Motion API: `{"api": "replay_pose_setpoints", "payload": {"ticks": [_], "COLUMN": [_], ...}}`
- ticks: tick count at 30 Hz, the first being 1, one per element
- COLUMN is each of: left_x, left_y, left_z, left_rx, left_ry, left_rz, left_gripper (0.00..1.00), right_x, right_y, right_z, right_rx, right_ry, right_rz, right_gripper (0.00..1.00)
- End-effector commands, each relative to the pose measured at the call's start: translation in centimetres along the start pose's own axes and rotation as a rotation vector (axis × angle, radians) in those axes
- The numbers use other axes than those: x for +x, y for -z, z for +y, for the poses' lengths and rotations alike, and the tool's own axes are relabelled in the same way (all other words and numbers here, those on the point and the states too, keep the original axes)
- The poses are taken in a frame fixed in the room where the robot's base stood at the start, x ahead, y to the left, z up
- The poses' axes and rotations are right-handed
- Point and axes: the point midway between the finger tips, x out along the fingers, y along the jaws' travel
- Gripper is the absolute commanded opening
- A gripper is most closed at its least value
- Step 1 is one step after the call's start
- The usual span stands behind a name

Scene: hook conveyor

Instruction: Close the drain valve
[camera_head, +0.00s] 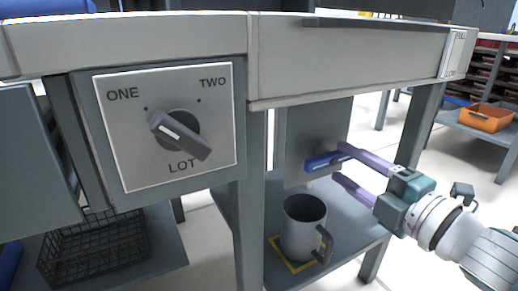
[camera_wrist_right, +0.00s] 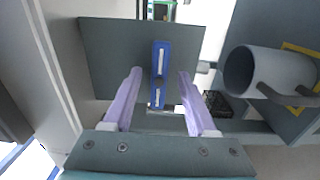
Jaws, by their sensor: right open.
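The drain valve shows as a blue lever handle (camera_head: 324,160) in front of a grey panel (camera_head: 316,128) under the bench. In the head view the lever lies roughly level. My right gripper (camera_head: 341,163) comes in from the right, with its two purple fingers apart and their tips near the lever's right end. In the right wrist view the blue lever (camera_wrist_right: 160,72) stands between the open fingers of the gripper (camera_wrist_right: 160,73), with a visible gap on each side. The fingers are not closed on it. My left gripper is not in view.
A grey mug (camera_head: 303,232) stands on the lower shelf (camera_head: 349,224) inside a yellow outline, just below my right gripper; the mug (camera_wrist_right: 270,72) is at right in the wrist view. A selector knob (camera_head: 178,133) sits on a panel at left. A wire basket (camera_head: 98,245) is below.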

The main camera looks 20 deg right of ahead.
Motion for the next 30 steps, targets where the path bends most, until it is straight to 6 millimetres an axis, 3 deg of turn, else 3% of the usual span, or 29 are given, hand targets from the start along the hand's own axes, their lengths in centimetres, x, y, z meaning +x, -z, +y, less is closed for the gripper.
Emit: {"api": "replay_pose_setpoints", "payload": {"ticks": [6, 13, 30], "left_x": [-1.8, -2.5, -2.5], "left_y": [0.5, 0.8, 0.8], "left_z": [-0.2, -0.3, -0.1], "left_rx": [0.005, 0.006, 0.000], "left_ry": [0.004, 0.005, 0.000], "left_rz": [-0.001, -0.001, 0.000], "left_gripper": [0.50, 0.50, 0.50], "right_x": [-4.6, -8.1, -8.8], "right_y": [0.0, 0.0, 0.0], "right_z": [0.3, 0.2, 0.1], "right_rx": [0.002, 0.001, 0.000], "right_ry": [0.004, 0.001, -0.001], "right_rz": [-0.003, -0.002, 0.000], "right_gripper": [0.57, 0.57, 0.57]}}
